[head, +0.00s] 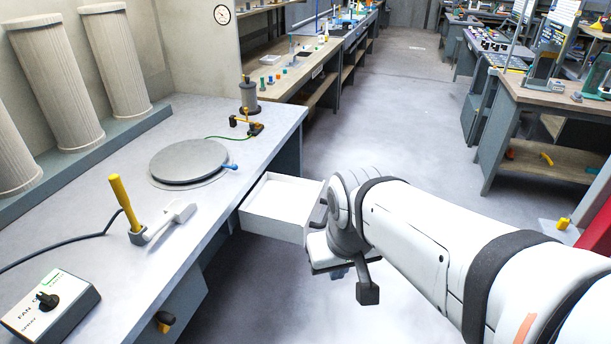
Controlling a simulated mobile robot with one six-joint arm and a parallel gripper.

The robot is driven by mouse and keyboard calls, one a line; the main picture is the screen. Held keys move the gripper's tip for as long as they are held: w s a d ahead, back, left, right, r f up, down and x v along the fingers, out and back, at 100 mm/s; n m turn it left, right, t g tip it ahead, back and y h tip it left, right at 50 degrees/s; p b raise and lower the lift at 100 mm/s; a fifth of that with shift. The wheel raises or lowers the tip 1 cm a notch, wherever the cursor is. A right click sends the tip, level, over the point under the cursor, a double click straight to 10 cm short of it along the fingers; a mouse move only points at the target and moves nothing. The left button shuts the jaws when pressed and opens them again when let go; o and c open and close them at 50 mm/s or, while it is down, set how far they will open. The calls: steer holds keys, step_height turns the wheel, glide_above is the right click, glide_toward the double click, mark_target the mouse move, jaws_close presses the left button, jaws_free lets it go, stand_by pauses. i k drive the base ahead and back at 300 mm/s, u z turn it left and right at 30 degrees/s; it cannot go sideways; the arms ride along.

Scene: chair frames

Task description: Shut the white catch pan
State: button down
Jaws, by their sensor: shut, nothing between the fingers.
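The white catch pan (285,195) is an open, shallow white tray. It sticks out from the right side of the grey bench, pulled well out, and its inside looks empty. My gripper (320,213) is at the pan's outer right end, shut and holding nothing. The wrist partly hides the gripper and the pan's right edge, so I cannot tell whether the fingers touch the pan.
The grey bench (215,225) carries a round plate (188,160), a yellow-handled tool (124,202), a white brush-like tool (172,219) and a control box (50,308). A dark knob (164,321) sits on the bench's side. Open floor (410,140) lies beyond the pan.

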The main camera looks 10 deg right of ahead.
mark_target(284, 207)
steer(key=i, duration=0.95)
